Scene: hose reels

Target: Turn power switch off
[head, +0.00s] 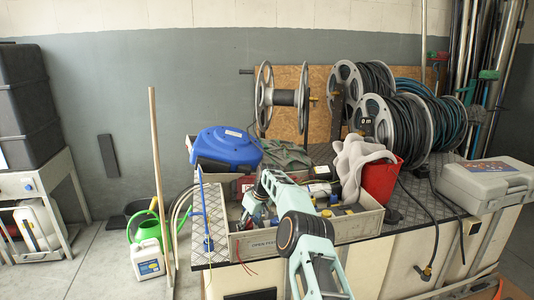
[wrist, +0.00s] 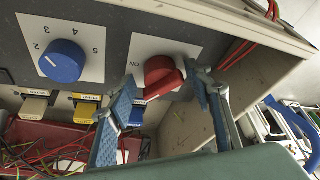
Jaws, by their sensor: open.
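The red rotary switch (wrist: 162,74) sits on a white plate on a grey panel in the wrist view. The word ON shows on the plate to its left. My gripper (wrist: 164,78) is open, with one blue-grey finger on each side of the red switch. The fingertips are close to it; I cannot tell whether they touch. In the head view my gripper (head: 250,205) reaches down into the open grey box (head: 352,226) on the bench, and the red switch cannot be made out there.
A blue dial (wrist: 62,61) with numbers is left of the red switch. Yellow-labelled switches (wrist: 87,105) and loose wires (wrist: 40,148) lie below. A blue case (head: 226,147), a red bucket (head: 381,178) and hose reels (head: 400,123) stand around the box.

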